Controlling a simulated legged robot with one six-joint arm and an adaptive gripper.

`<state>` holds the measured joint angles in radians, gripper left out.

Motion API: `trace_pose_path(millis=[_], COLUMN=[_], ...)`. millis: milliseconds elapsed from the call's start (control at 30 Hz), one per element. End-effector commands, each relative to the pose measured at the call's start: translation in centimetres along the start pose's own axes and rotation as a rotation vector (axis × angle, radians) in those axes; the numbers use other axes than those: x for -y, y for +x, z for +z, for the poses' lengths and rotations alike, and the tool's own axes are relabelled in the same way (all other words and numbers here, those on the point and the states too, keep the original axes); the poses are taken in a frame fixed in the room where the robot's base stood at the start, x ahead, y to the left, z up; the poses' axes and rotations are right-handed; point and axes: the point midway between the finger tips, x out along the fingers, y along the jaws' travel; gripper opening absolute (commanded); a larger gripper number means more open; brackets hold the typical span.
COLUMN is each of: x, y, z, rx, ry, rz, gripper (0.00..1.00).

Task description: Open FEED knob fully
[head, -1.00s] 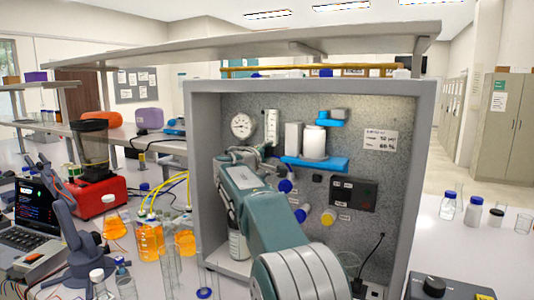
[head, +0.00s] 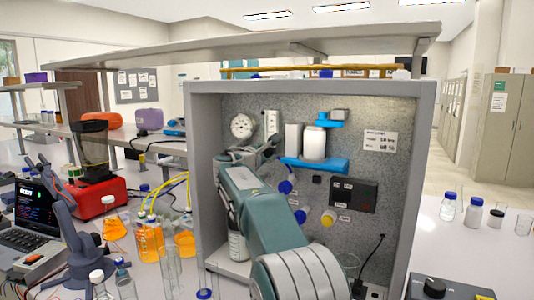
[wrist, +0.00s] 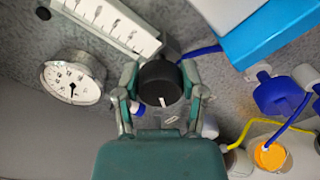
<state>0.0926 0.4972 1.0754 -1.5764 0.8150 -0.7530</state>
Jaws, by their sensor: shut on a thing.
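A round black knob (wrist: 160,82) with a white pointer line sits at the end of the clear scaled flow tube (wrist: 112,24) in the wrist view. The white line points toward the bottom of the picture. My gripper (wrist: 160,95) has one finger on each side of the knob and is shut on it. I cannot read a FEED label on it. In the head view my gripper (head: 270,146) is at the panel, just below the flow tube (head: 272,121), and the knob is hidden behind it.
A round gauge (head: 242,126) is left of my gripper. A blue shelf (head: 313,163) carries white vessels at right. Blue knobs (head: 287,186) and a yellow knob (head: 328,218) sit lower on the panel. The grey cabinet frame (head: 205,190) surrounds the workspace.

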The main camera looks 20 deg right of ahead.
Motion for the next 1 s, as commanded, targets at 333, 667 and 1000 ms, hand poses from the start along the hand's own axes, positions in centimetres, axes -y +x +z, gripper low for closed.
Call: trace_pose_path(millis=[333,667,1000], x=[0.21,0.31,0.35], y=[0.02,0.06,0.09], z=[-0.79,-0.91,-0.93], rx=[-0.012,-0.014,-0.014], ry=[-0.326,-0.555,-0.655], rz=[-0.002,-0.004,-0.005], gripper=[0.05,0.05,0.05])
